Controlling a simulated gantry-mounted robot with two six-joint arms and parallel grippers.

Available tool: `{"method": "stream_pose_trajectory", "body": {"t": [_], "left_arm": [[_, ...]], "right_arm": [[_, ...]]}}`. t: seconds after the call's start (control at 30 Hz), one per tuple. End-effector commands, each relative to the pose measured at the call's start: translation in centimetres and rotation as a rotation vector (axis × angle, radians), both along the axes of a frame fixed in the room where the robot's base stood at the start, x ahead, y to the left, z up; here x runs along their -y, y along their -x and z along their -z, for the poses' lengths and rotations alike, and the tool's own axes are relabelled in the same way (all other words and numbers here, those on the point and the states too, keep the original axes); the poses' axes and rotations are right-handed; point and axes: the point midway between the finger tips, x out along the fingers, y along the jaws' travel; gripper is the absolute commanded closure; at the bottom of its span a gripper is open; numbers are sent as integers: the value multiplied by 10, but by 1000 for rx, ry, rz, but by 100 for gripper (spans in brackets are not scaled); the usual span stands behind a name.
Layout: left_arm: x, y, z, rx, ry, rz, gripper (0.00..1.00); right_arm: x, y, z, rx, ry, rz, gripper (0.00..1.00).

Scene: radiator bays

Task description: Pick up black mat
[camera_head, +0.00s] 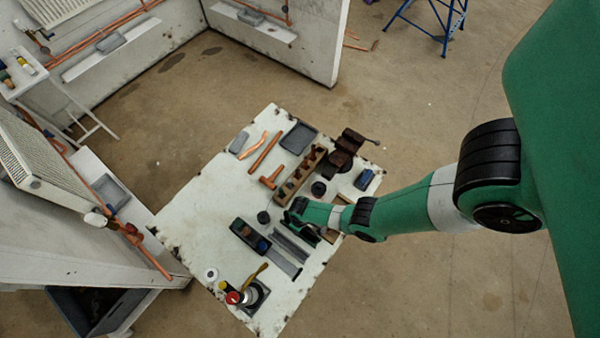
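A flat dark square with a raised rim (298,138) lies near the far edge of the white table. Another flat black square (262,290) lies at the near corner, partly covered by a red-topped can (236,297) and other small items. I cannot tell for sure which of these is the black mat. My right gripper (308,235) is low over the table's right middle, beside grey metal channels (287,248) and apart from both squares. Its fingers are too small and dark to read. My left gripper is not in view.
On the white table (197,205) are a black case (249,236), a wooden compartment box (301,174), a vise (346,148), copper pipes (265,152) and a blue item (364,179). The table's left part is clear. A radiator (45,160) stands at left.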

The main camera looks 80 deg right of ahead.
Motion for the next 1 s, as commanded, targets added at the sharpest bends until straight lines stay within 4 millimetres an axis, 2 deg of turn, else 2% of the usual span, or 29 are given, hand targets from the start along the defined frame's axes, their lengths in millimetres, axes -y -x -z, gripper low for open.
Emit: {"method": "stream_pose_trajectory", "body": {"t": [0.13,0.43,1.0], "left_arm": [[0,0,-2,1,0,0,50],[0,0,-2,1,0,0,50],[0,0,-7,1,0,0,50]], "right_arm": [[0,0,-2,1,0,0,47],[0,0,-2,0,0,0,100],[0,0,-7,1,0,0,100]]}}
